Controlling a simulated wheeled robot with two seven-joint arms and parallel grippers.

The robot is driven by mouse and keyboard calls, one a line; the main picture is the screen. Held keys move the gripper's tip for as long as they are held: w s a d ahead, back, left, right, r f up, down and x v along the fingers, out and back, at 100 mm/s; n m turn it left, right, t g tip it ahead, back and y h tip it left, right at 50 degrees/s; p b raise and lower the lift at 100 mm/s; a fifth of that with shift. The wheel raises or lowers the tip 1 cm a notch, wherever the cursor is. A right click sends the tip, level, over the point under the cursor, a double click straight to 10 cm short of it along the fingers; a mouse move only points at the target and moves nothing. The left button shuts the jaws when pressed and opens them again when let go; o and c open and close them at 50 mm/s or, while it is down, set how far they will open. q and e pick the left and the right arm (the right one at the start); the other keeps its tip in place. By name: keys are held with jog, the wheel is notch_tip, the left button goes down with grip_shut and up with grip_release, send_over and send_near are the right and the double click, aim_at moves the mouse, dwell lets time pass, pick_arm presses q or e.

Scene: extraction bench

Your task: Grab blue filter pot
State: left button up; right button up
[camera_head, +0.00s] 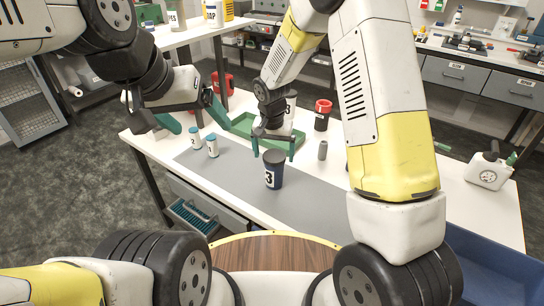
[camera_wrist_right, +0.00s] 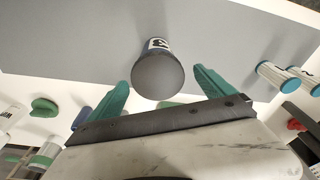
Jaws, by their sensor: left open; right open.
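The blue filter pot (camera_head: 273,170), dark navy with a white label reading 3, stands upright on the grey mat (camera_head: 310,200). My right gripper (camera_head: 273,148) is open, its teal fingers pointing down just behind and above the pot's rim. In the right wrist view the pot (camera_wrist_right: 158,75) shows its dark round top ahead of and between the spread fingers (camera_wrist_right: 160,92), with nothing gripped. I cannot tell whether a finger touches it. My left gripper (camera_head: 194,118) is open and empty, over the table's left part near the green tray.
Two small white bottles with teal caps (camera_head: 196,138) (camera_head: 212,147) stand left of the pot. A green tray (camera_head: 245,127), a red-lidded dark canister (camera_head: 322,115) and a grey cylinder (camera_head: 323,151) are behind it. A white jerrycan (camera_head: 487,172) stands at right. The mat before the pot is clear.

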aim_at(274, 172)
notch_tip(274, 172, down, 5)
jog(key=shift+w+d+r, duration=0.1)
jog(key=shift+w+r, duration=0.05)
jog(key=shift+r, duration=0.05)
jog(key=c, duration=1.6)
jog(key=shift+r, duration=0.15)
